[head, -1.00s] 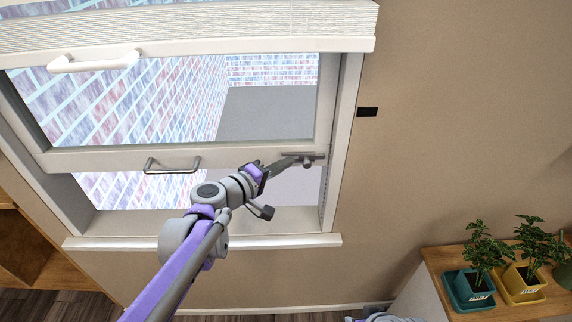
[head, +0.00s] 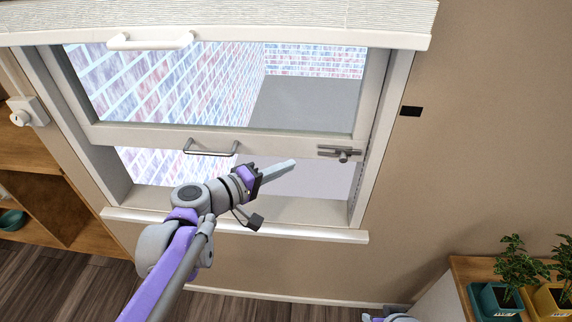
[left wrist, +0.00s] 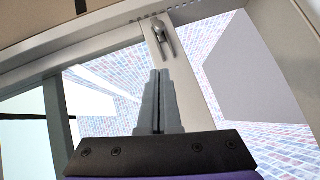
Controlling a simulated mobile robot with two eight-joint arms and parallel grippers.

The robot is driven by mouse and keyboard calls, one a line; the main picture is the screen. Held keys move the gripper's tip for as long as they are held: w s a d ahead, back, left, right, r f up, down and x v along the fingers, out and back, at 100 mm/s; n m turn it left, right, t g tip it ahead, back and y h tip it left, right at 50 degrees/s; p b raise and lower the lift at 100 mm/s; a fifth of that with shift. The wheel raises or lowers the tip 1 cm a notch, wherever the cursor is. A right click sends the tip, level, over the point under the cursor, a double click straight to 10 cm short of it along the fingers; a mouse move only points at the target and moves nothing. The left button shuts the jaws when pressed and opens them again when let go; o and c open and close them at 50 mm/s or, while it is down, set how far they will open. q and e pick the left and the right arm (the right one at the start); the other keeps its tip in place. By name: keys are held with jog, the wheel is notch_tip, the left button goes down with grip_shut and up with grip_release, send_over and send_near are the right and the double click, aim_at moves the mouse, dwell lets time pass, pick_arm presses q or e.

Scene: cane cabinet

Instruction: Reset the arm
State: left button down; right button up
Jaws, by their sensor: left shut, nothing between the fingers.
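My left arm (head: 182,235) reaches up from the bottom of the head view to the open window. My left gripper (head: 292,163) is shut and empty, in front of the window's lower opening. It points right, with its tip apart from the grey metal latch (head: 340,153) on the sash's lower rail. In the left wrist view, the two shut fingers (left wrist: 160,74) lie together and point at the latch (left wrist: 162,40), with a gap between in the picture. My right gripper cannot be made out.
The window sash (head: 270,139) is raised, with a grey bar handle (head: 211,148) on its rail. A white sill (head: 235,226) runs below. A blind (head: 230,18) hangs above. Wooden shelves (head: 50,185) stand left. Potted plants (head: 510,265) stand on a cabinet at lower right.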

pick_arm(q)
jog(key=s+a+f+m+g+y+p, duration=0.15)
jog(key=s+f+m+g+y, duration=0.25)
jog(key=s+f, duration=0.55)
jog(key=s+a+f+m+g+y+p, duration=0.1)
jog(key=s+a+f+y, duration=0.1)
jog(key=s+a, duration=0.3)
jog(key=s+a+f+m+g+y+p, duration=0.1)
jog(key=s+a+f+m+y+p, duration=0.1)
jog(key=s+a+y, duration=0.3)
jog(key=s+f, duration=0.1)
jog(key=s, duration=0.2)
jog(key=shift+s+a, duration=0.3)
jog(key=shift+a, duration=0.1)
